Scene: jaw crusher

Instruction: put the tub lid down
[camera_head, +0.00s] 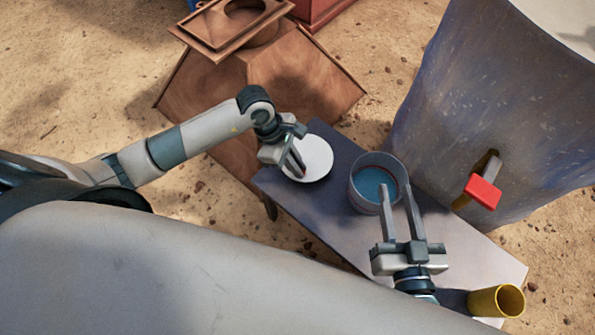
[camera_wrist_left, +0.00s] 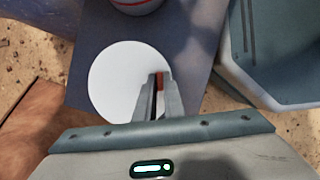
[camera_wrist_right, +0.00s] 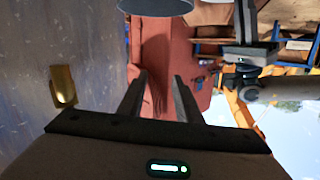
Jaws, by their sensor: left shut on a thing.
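The tub lid (camera_head: 318,160) is a white disc at the far left end of the bench top. It also shows in the left wrist view (camera_wrist_left: 112,78). My left gripper (camera_head: 300,170) is over it, shut on a small red part, seen in the left wrist view (camera_wrist_left: 159,80), that looks like the lid's knob. Whether the lid touches the bench is hard to tell. The tub (camera_head: 354,186) is open, with blue inside, and stands on the bench right of the lid. My right gripper (camera_head: 398,212) is open, its fingers beside the tub's near right side.
The dark bench (camera_head: 310,215) carries a yellow cup (camera_head: 497,301) at its near right end. A large blue-grey vessel (camera_head: 445,110) with a red-handled tap (camera_head: 483,191) stands behind. A wooden hopper-like structure (camera_head: 205,88) is at the back left.

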